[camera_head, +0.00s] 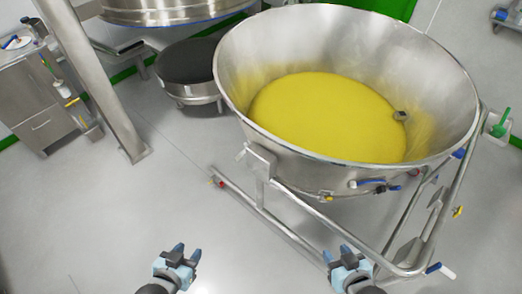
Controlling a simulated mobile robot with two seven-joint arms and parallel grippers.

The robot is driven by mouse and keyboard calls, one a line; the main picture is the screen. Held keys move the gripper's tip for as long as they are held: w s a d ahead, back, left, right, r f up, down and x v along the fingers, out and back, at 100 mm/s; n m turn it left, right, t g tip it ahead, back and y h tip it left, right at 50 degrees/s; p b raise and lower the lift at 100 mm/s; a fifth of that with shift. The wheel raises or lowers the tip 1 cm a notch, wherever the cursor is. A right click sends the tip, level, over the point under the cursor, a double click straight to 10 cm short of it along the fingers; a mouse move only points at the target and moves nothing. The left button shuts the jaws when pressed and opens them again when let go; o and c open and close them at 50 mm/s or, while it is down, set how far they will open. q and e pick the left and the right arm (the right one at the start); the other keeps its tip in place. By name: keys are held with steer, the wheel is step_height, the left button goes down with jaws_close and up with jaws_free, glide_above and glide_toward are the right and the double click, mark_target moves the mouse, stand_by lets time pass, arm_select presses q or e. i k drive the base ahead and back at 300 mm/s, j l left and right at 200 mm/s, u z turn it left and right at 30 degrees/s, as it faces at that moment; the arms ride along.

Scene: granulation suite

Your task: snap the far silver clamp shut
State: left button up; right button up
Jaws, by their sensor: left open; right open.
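No silver clamp can be made out for certain in the head view. A large steel bowl (291,150) holds yellow powder (325,115). A small grey metal fitting (400,115) shows inside the bowl at the powder's right edge; I cannot tell what it is. A blue-handled fitting (370,182) sits on the bowl's near outer side. My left gripper (187,252) is open and empty at the bottom, left of the bowl's frame. My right gripper (337,254) is open and empty at the bottom, in front of the bowl. Both are apart from the bowl.
A steel tube frame (290,232) carries the bowl, with a green knob (500,128) at the right. A slanted steel post (95,75) stands at the left by a steel cabinet (40,105). A round dark-topped vessel (190,62) stands behind. The floor at left is clear.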

mark_target(239, 157)
steer(key=i+j+z, duration=0.15)
steer(key=j+z, duration=0.65)
steer(key=j, duration=0.15)
steer(key=j+z, duration=0.45)
steer(key=j, duration=0.65)
steer(key=i+j, duration=0.4)
steer(key=l+z, duration=0.05)
